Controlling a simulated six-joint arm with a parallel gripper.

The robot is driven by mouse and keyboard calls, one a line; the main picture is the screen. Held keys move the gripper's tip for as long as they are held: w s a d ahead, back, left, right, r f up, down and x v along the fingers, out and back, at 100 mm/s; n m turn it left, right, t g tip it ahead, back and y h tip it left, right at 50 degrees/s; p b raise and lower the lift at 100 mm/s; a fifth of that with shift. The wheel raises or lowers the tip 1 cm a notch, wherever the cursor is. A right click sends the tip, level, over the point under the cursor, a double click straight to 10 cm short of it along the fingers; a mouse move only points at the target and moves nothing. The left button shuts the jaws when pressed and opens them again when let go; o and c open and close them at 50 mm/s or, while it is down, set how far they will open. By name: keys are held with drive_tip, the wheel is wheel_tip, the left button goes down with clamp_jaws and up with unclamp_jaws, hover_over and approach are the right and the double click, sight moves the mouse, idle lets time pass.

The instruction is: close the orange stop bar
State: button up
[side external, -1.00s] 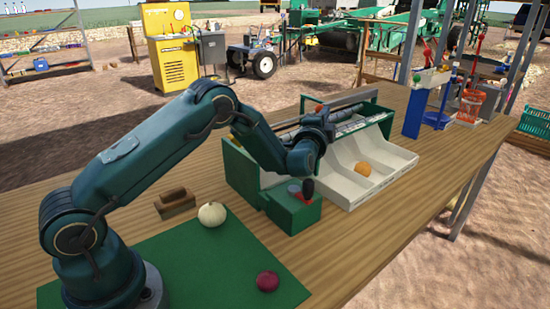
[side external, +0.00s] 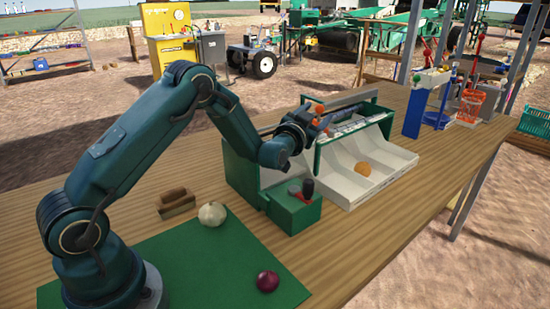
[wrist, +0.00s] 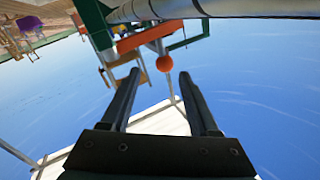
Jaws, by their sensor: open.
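The orange stop bar (wrist: 150,38) shows at the top of the wrist view, under a grey roller or tube. In the side view an orange knob (side external: 319,111) shows at the upper left of the conveyor, beside my gripper (side external: 312,122). My gripper, also in the wrist view (wrist: 159,74), is open with nothing between its fingers. Part of the bar is hidden behind the gripper in the side view.
The green-sided conveyor (side external: 319,160) has a white divided tray (side external: 340,188) holding an orange-yellow onion (side external: 363,169). A green box (side external: 294,214) with a black-knobbed lever (side external: 308,186) stands in front. A white onion (side external: 212,214) and red onion (side external: 268,281) lie at the green mat (side external: 190,262).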

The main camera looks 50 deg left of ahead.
sight(318, 110)
drive_tip(key=n, duration=0.3)
drive_tip(key=a+n+h, duration=0.1)
drive_tip(key=shift+s+f+n, duration=0.1)
drive_tip(key=shift+s+n, duration=0.2)
drive_tip(key=shift+s, duration=0.1)
drive_tip(key=shift+w+n, duration=0.1)
drive_tip(key=shift+n, duration=0.2)
drive_tip(key=shift+x, duration=2.4)
clamp_jaws()
